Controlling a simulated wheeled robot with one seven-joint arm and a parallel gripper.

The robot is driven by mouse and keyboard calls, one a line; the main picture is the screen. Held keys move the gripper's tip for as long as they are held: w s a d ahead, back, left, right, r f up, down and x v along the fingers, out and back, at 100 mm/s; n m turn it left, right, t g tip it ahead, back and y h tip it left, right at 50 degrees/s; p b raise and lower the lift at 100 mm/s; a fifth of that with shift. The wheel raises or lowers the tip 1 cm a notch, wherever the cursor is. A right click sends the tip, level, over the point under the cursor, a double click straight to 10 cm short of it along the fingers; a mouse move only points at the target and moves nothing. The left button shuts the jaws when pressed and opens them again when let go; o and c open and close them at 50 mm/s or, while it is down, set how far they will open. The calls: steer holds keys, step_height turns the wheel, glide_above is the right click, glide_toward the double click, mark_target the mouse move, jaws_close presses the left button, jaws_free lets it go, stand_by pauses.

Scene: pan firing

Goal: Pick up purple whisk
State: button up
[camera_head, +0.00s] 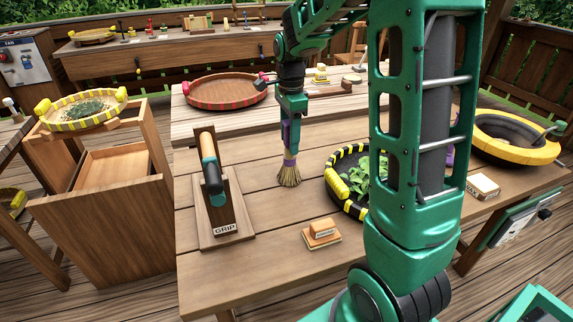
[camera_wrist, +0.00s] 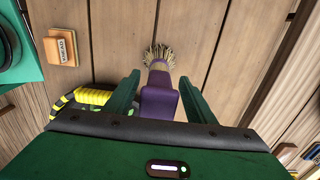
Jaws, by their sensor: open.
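The purple whisk (camera_head: 288,171) has straw bristles and a purple handle. It stands about upright with its bristles down at the table, left of the round planter. Its handle is partly hidden by my gripper (camera_head: 291,121) in the head view. In the wrist view, the purple handle (camera_wrist: 159,103) lies between the two green fingers of my gripper (camera_wrist: 164,82), with the bristles beyond the fingertips. The fingers are open, with a gap showing on each side of the handle near the tips.
A wooden GRIP stand (camera_head: 220,212) with a dark handle is left of the whisk. A small labelled block (camera_head: 322,232) lies in front. The black-and-yellow planter (camera_head: 336,178) with leaves is close on the right. A red-rimmed round tray (camera_head: 222,92) lies behind.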

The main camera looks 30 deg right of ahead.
steer(key=shift+f, duration=0.1)
jaws_close()
stand_by(0.3)
step_height(320, 180, up, 4)
steer(key=shift+r, duration=0.15)
steer(key=s+a+r, duration=0.3)
steer(key=s+r, duration=0.3)
steer(key=s, duration=0.5)
steer(key=shift+a+r, duration=0.2)
steer(key=shift+r, duration=0.2)
steer(key=shift+s, duration=0.1)
